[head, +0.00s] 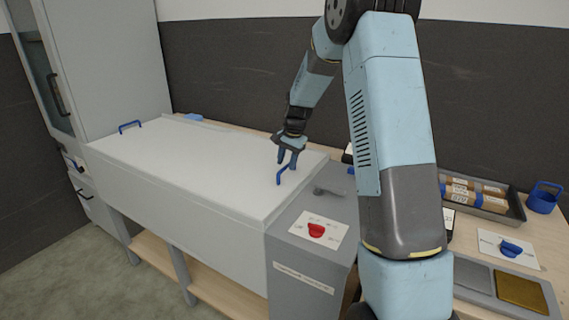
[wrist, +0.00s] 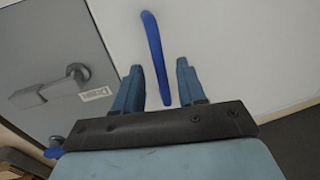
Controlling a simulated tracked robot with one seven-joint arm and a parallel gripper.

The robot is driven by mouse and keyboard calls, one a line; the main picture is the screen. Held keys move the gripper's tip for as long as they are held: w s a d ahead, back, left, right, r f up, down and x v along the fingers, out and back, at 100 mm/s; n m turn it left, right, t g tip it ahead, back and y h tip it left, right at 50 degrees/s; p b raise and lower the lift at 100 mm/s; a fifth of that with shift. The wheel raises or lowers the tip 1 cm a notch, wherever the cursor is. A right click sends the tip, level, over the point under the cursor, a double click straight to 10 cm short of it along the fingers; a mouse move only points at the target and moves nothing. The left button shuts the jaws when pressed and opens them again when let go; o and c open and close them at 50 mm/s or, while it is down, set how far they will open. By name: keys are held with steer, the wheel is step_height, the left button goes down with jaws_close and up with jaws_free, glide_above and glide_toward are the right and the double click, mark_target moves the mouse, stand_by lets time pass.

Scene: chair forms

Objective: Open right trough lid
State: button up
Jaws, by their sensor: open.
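The white trough lid (head: 205,160) lies flat and looks shut on the long white trough. A blue handle (head: 280,178) stands at its right end, and another blue handle (head: 129,126) at its far left end. My gripper (head: 288,158) is at the right handle, pointing down, its fingers apart. In the wrist view the blue handle (wrist: 152,50) runs lengthwise into the gap between the two open fingers (wrist: 159,80), with space on both sides. The fingers do not appear to touch it.
A grey box with a red knob (head: 316,230) and a grey lever (head: 329,191) adjoins the trough's right end. A tray (head: 515,212), blue cup (head: 543,198) and blue knob (head: 511,249) sit at right. A tall cabinet (head: 105,60) stands left, a dark wall behind.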

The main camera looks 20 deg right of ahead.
steer(key=shift+f, duration=0.45)
jaws_close()
steer(key=shift+a, duration=0.1)
